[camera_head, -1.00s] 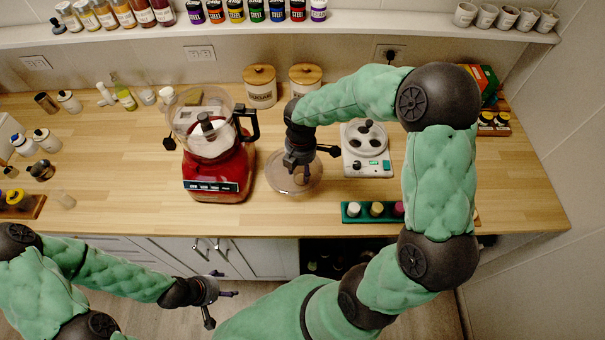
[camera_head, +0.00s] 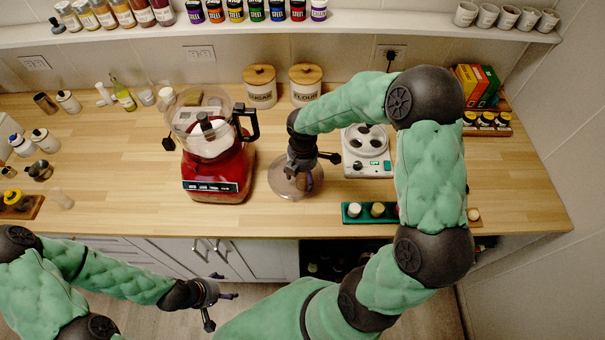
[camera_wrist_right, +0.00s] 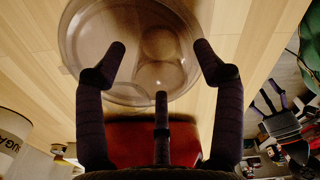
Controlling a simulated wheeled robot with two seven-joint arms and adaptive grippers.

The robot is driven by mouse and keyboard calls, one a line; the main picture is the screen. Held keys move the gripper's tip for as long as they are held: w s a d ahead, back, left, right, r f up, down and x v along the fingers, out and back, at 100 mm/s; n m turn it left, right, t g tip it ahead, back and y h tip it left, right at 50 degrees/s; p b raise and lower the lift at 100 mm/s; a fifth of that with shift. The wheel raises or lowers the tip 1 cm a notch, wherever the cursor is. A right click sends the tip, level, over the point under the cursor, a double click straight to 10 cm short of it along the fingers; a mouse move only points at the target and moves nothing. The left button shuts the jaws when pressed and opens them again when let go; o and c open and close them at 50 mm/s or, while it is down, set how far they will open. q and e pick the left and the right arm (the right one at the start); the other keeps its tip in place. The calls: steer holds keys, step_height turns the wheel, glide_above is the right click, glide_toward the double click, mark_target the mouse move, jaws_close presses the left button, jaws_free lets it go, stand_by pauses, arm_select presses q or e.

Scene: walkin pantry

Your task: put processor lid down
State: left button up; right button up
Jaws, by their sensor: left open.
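The clear round processor lid (camera_head: 278,184) lies flat, at or very near the wooden counter, to the right of the red food processor (camera_head: 217,172). In the right wrist view the lid (camera_wrist_right: 105,60) is below the fingers, with round shapes at its middle. My right gripper (camera_head: 303,186) points down over the lid. Its fingers (camera_wrist_right: 160,55) are spread, with a gap between them and the round middle part. The exact contact between lid and counter is hard to tell. My left gripper (camera_head: 222,308) is open and empty in front of the cabinets.
A white scale-like device (camera_head: 368,165) stands right of the lid. A green tray with small jars (camera_head: 352,220) is at the front edge. Sugar (camera_head: 260,92) and flour (camera_head: 305,92) canisters stand behind. Bare counter (camera_head: 120,185) lies left of the processor.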

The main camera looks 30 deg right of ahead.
steer(key=shift+r, duration=0.1)
step_height(320, 180, up, 12)
steer(key=p, duration=0.2)
stand_by(0.4)
